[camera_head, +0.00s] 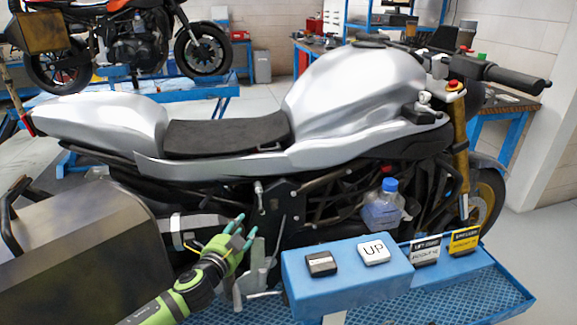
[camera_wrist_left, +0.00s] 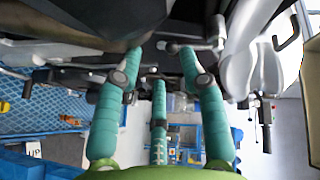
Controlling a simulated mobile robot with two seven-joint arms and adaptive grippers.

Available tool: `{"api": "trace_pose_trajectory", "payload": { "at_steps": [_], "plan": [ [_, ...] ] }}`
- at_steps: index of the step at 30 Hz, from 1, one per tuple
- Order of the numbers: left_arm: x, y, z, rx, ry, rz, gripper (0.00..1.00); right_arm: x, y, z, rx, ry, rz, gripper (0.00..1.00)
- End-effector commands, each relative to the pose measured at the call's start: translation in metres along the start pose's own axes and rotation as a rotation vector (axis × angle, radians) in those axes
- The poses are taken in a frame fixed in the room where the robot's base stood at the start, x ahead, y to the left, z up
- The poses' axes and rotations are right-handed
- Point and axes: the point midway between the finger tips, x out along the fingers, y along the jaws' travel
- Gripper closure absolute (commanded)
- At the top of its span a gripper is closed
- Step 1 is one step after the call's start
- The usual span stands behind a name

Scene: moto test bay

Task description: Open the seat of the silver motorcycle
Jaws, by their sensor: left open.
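The silver motorcycle (camera_head: 345,95) stands side-on across the head view. Its black seat (camera_head: 225,136) lies flat and down between the silver tail (camera_head: 95,120) and the tank. A small metal key-like piece (camera_head: 259,194) sticks out of the dark side panel below the seat. My left gripper (camera_head: 242,229), with teal fingers, is in front of the bike's lower side, below and left of that piece. It is open and empty. In the left wrist view its fingers (camera_wrist_left: 160,62) are spread, with dark bike parts beyond. I cannot tell whether they touch. My right gripper is not in view.
A blue box (camera_head: 345,285) with an UP button (camera_head: 374,252) and other buttons stands front right on a blue platform (camera_head: 480,300). A metal side case (camera_head: 75,245) fills the lower left. A blue-capped bottle (camera_head: 384,206) sits at the bike's side. Another motorcycle (camera_head: 130,45) stands behind.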

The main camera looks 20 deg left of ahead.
Motion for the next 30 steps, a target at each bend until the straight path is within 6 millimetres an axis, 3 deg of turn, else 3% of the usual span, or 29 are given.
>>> {"api": "trace_pose_trajectory", "payload": {
  "at_steps": [1,3,6,9,14,24,30],
  "plan": [
    [0.008,-0.043,-0.01,0.109,0.065,-0.076,0.59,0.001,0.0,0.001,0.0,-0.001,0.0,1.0],
    [0.011,-0.084,-0.026,0.232,0.145,-0.148,0.59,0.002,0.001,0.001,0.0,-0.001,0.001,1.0],
    [0.01,-0.124,-0.045,0.373,0.225,-0.22,0.59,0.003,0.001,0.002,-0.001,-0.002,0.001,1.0],
    [0.007,-0.144,-0.054,0.454,0.266,-0.255,0.59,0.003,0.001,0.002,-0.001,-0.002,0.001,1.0],
    [0.014,-0.154,-0.06,0.479,0.278,-0.268,0.59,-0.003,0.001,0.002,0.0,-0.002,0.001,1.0],
    [0.057,-0.163,-0.075,0.474,0.276,-0.267,0.59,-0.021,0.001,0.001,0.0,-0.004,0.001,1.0],
    [0.071,-0.163,-0.079,0.474,0.277,-0.265,0.59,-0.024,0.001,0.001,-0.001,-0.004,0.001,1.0]
  ]
}}
